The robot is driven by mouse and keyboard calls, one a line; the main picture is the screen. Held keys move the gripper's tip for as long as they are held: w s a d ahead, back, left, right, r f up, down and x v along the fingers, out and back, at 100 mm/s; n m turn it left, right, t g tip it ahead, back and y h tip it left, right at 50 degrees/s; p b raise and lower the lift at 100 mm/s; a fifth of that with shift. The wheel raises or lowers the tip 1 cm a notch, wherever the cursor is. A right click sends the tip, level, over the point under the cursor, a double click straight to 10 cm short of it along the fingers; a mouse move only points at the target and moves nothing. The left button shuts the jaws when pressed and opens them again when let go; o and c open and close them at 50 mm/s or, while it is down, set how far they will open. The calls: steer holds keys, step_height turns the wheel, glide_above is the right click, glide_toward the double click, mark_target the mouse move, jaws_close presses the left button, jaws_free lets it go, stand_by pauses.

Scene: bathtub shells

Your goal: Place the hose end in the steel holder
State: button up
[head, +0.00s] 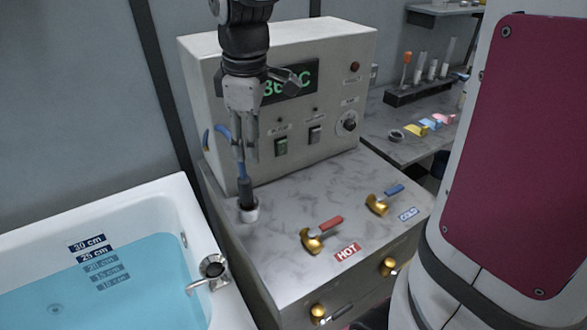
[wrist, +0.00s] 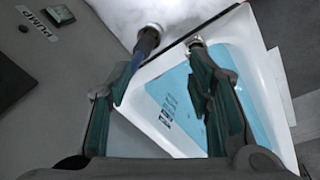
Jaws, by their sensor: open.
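The blue hose (head: 240,168) ends in a dark hose end (head: 246,193), which stands roughly upright in the small steel holder (head: 249,212) on the grey marbled top. In the wrist view, the hose end (wrist: 147,41) meets the steel holder (wrist: 154,27), and the blue hose (wrist: 136,62) runs down beside the left finger. My gripper (head: 247,153) is above the hose end, pointing down, with its fingers apart. In the wrist view, my gripper (wrist: 155,85) is open, with the hose nearer its left finger. The lowest part of the hose end is hidden inside the holder.
A control box (head: 330,100) with a green display stands close behind my gripper. Gold taps with red (head: 320,230) and blue (head: 385,197) handles are on the counter to the right. The water-filled bathtub (head: 180,215) is at the left.

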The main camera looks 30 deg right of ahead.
steer(key=s+r+m+t, duration=0.2)
steer(key=s+m, duration=0.3)
steer(key=s, duration=0.4)
steer(key=s+r+m+t, duration=0.1)
steer(key=s+r+m, duration=0.1)
steer(key=s+m, duration=0.3)
steer(key=shift+s+m+t, duration=0.3)
steer(key=shift+s+t, duration=0.1)
steer(key=shift+s, duration=1.65)
steer(key=shift+r, duration=0.15)
